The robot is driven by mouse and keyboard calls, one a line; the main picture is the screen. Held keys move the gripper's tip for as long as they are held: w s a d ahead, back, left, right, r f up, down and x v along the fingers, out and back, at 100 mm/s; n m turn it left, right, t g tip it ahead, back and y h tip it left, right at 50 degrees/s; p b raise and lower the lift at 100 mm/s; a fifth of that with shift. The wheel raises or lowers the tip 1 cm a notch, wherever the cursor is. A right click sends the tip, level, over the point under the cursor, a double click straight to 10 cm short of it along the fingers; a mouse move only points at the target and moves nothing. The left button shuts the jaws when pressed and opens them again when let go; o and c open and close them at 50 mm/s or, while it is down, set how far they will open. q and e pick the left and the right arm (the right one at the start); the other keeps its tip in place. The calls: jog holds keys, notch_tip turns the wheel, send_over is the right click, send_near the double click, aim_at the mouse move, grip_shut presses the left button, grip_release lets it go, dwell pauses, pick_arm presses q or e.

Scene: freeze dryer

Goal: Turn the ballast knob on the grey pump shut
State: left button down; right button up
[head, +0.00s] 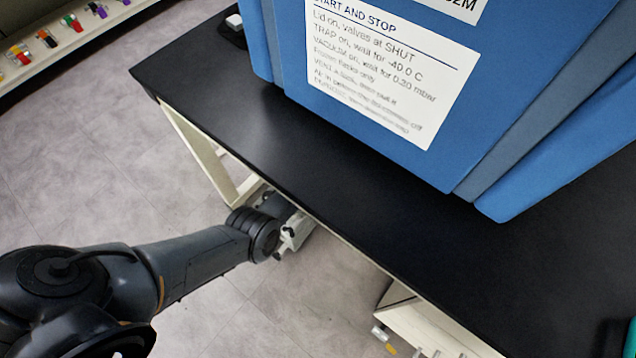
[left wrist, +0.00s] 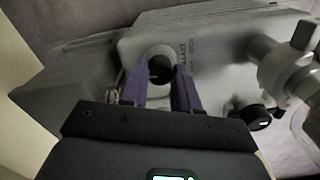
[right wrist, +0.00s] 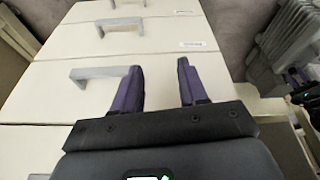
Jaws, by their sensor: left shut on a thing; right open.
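The grey pump (left wrist: 215,50) fills the upper part of the left wrist view, with the word BALLAST printed on its top. The dark round ballast knob (left wrist: 160,68) sits between the purple fingertips of my left gripper (left wrist: 160,82), which is shut on it. In the head view my left arm reaches down past the bench edge, and its gripper (head: 290,238) is mostly hidden below the bench beside the light pump. The knob does not show in the head view. My right gripper (right wrist: 162,85) is open and empty, in front of cream drawers.
A black bench top (head: 300,160) carries the blue freeze dryer (head: 480,60) above the pump. A second black knob (left wrist: 257,117) and a metal pipe fitting (left wrist: 280,65) are right of my left gripper. Cream drawers (right wrist: 60,95) with grey handles (right wrist: 105,74) face my right gripper.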

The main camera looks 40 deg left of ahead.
pick_arm(q)
jog(key=shift+n, duration=0.9)
jog(key=c, duration=0.8)
grip_release()
